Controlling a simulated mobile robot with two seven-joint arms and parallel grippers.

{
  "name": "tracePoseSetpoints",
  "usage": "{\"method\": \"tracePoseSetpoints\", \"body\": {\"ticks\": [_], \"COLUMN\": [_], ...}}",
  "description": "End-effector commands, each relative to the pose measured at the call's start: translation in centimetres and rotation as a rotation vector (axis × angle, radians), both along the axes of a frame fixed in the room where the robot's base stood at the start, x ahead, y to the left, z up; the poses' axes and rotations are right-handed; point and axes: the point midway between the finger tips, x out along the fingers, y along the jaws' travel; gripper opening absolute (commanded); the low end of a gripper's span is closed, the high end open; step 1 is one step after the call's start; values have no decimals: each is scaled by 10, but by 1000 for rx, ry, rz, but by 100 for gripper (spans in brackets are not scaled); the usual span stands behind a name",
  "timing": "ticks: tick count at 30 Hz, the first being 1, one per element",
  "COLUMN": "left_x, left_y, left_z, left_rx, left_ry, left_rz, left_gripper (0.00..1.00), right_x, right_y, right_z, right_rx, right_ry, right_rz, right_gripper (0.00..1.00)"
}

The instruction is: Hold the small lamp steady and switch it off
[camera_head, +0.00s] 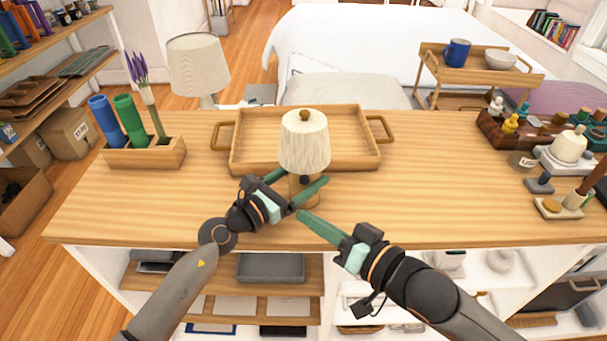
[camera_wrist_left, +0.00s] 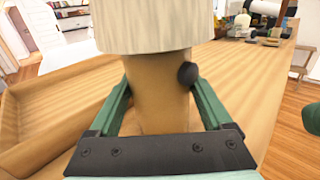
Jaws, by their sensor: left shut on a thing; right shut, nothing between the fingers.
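The small lamp (camera_head: 304,141) stands upright on the wooden counter, with a pleated cream shade and a round wooden base. In the left wrist view its base (camera_wrist_left: 155,95) fills the middle, and a dark round knob (camera_wrist_left: 187,74) sticks out on its right side below the shade. My left gripper (camera_head: 304,179) is shut on the base, with one green finger on each side. My right gripper (camera_head: 301,216) is shut and empty, its tips just in front of the base, apart from it. I cannot tell whether the lamp is lit.
A wooden tray (camera_head: 240,158) lies right behind the lamp. A planter box (camera_head: 145,153) with green and blue tubes stands at the left. A larger lamp (camera_head: 198,65) is beyond the counter. Several small items and a dark rack (camera_head: 500,134) crowd the right end. The counter right of the lamp is clear.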

Motion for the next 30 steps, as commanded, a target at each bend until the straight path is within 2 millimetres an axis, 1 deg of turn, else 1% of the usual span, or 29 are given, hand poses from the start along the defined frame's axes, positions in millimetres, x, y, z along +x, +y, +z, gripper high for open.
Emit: {"method": "tracePoseSetpoints", "body": {"ticks": [1,4,5,12,16,20,27,30], "left_x": [0,0,0,-1,-6,-22,-59,-72], "left_y": [0,0,0,0,7,21,57,69], "left_z": [-1,-1,-1,-1,-1,-2,-2,-1], "left_rx": [1,1,1,1,1,4,5,4], "left_ry": [1,1,1,1,0,2,4,2], "left_rz": [-1,-1,-1,0,1,0,-1,-1], "left_gripper": [86,98,100,100,100,100,100,100], "right_x": [0,0,0,0,0,0,0,0], "right_y": [0,0,0,0,0,0,0,0], "right_z": [0,0,0,0,0,0,0,0], "right_rx": [0,0,0,0,0,0,1,1], "right_ry": [0,0,0,0,0,0,0,0], "right_rz": [0,0,0,0,0,0,1,1], "right_gripper": [0,0,0,0,0,0,0,0]}}
